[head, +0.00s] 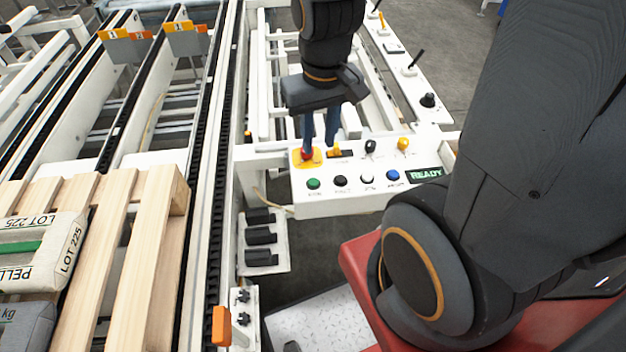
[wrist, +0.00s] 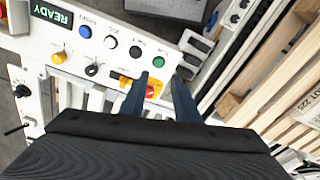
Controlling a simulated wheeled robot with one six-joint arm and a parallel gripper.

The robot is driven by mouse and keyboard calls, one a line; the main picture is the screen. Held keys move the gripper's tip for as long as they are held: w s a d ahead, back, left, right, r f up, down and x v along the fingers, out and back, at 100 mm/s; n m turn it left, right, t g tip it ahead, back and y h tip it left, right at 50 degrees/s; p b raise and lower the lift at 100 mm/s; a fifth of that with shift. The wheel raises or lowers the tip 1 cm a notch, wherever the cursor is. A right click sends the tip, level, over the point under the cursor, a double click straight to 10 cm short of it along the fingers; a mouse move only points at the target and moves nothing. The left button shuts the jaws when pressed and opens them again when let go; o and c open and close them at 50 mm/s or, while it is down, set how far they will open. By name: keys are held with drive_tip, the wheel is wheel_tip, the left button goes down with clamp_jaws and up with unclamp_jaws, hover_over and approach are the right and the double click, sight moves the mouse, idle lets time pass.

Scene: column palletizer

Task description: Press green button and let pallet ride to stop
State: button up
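The green button (head: 313,183) is at the left end of the button row on the white control panel (head: 330,205). It also shows in the wrist view (wrist: 158,61), just beyond my fingertips. My gripper (head: 320,145) points down over the back left of the panel, its two blue fingers apart with nothing held between them. In the wrist view my gripper (wrist: 160,77) frames the red stop button. The wooden pallet (head: 150,235) lies at the left on the chain conveyor and bears bags marked LOT 225 (head: 45,245). The pallet's left part is out of view.
Beside the green button are black (head: 340,180), white (head: 367,178) and blue (head: 392,175) buttons and a READY display (head: 425,174). A red stop button (head: 306,156) on yellow sits behind them, near my fingers. Selector knobs (head: 403,144) stand to its right.

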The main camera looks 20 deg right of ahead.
clamp_jaws()
idle(1.4)
